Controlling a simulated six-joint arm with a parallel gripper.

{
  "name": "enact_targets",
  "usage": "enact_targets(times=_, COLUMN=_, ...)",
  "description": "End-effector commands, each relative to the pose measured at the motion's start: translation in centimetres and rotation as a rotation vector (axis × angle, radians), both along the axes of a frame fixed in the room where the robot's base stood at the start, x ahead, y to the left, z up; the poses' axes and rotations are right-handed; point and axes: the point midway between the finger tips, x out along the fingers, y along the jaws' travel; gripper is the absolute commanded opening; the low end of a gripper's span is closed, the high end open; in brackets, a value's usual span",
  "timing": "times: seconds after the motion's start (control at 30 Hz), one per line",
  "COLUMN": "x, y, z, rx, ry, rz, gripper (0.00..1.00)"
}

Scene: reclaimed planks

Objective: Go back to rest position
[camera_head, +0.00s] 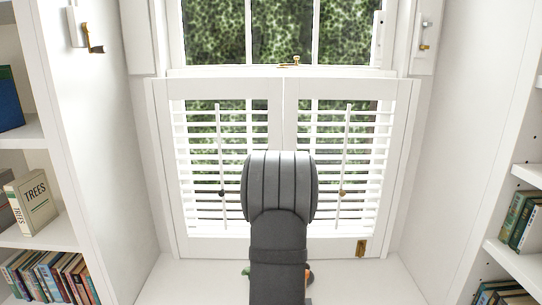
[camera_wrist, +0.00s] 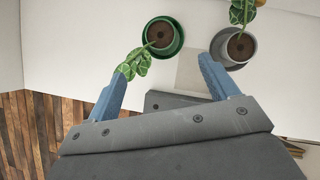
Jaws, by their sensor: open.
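My gripper (camera_wrist: 162,67) shows in the wrist view with its two blue fingers spread wide apart and nothing between them. A green pot (camera_wrist: 177,43) with dark soil and a leafy patterned plant (camera_wrist: 135,64) stands just beyond the fingertips. Its leaves reach close to the left fingertip; whether they touch I cannot tell. A grey pot (camera_wrist: 219,56) with a green plant (camera_wrist: 237,14) sits to its right, near the right fingertip. In the head view my dark arm covers the middle and hides the gripper; only slivers of green and orange show beside it.
The white sill (camera_head: 362,281) is clear on both sides of my arm. White shutters (camera_head: 185,160) stand behind it. Bookshelves with books (camera_head: 35,200) flank left and right. A plank floor (camera_wrist: 35,125) lies at the left in the wrist view.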

Motion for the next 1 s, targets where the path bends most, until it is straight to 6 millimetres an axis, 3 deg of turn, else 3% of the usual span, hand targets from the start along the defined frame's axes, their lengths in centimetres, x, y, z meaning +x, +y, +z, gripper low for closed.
enact_targets(times=0.73, x=5.3, y=2.1, z=-10.2, rx=0.000, ry=0.003, rz=0.001, gripper=0.80)
enact_targets(times=1.0, x=6.9, y=2.7, z=-13.0, rx=-0.001, ry=0.001, rz=0.001, gripper=0.80)
